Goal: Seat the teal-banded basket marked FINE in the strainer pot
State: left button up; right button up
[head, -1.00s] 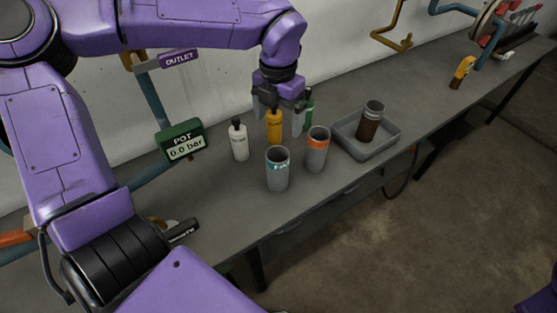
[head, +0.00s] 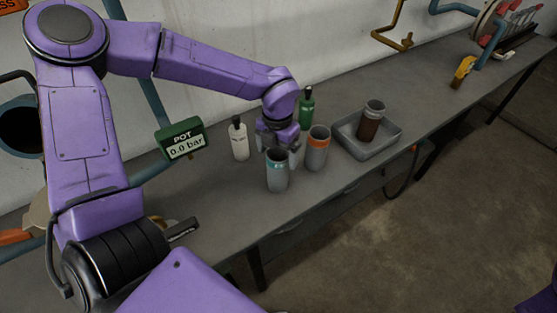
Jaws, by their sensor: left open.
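The teal-banded basket (head: 278,180) stands upright on the bench near its front edge, a grey open cylinder. Its marking is too small to read now. My left gripper (head: 279,150) is open, just behind and above its rim; the fingers are partly hidden by the basket, and I cannot tell whether they touch it. A dark round opening (head: 20,128) with a blue-grey rim shows at the left edge, partly behind my arm; I cannot tell whether it is the strainer pot. A green display (head: 181,140) reads POT 0.0 bar. My right gripper is not in view.
An orange-banded cylinder (head: 317,150) stands close right of the basket. A white bottle (head: 239,142) and a green bottle (head: 306,110) stand behind. A grey tray (head: 384,145) holds a brown-filled cylinder (head: 371,122). A yellow tool (head: 462,72) lies further right. Bare bench lies left of the basket.

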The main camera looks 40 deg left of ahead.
pick_arm(q)
jog(key=c, duration=1.5)
